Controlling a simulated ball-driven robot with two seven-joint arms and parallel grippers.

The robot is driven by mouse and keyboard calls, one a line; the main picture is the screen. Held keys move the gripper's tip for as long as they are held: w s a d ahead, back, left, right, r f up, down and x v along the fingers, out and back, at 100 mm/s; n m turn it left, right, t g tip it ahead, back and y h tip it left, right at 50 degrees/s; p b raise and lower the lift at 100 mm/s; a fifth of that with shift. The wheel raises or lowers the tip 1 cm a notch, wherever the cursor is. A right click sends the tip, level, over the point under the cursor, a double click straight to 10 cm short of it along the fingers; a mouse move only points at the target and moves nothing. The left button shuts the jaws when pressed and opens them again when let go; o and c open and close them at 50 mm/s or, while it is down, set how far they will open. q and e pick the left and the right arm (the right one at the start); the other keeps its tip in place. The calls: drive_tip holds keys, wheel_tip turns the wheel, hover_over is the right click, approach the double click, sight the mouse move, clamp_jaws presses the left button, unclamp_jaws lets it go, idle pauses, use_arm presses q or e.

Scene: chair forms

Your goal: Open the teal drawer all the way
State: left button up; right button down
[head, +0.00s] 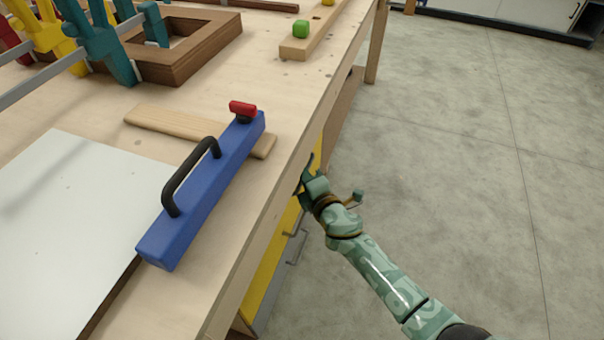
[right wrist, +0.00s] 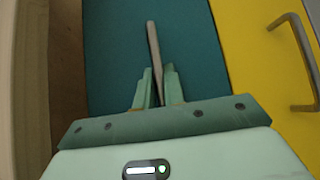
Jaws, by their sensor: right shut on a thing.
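The teal drawer (right wrist: 110,45) fills the middle of the right wrist view with its front face. Its grey bar handle (right wrist: 152,36) runs up from between the fingers. My right gripper (right wrist: 158,70) is shut on this handle, one finger on each side. In the head view my right gripper (head: 306,178) is at the side of the workbench, just under the top's edge. The teal drawer is not clearly seen there, and how far it stands out cannot be told. My left gripper is not in view.
A yellow drawer (right wrist: 255,60) with its own grey handle (right wrist: 299,62) is beside the teal one. On the workbench top (head: 240,225) lie a blue bar with a black handle (head: 205,195), a wooden slat (head: 160,122) and a white board (head: 75,220). The floor at right is clear.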

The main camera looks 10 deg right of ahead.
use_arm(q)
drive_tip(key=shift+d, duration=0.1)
use_arm(e)
drive_tip(key=s+d, duration=0.8)
drive_tip(key=d, duration=0.4)
drive_tip(key=s+d, duration=0.8)
drive_tip(key=d, duration=0.4)
drive_tip(key=shift+s, duration=0.25)
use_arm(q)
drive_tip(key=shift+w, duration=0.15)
use_arm(e)
drive_tip(key=shift+d, duration=0.1)
drive_tip(key=c, duration=1.5)
unclamp_jaws()
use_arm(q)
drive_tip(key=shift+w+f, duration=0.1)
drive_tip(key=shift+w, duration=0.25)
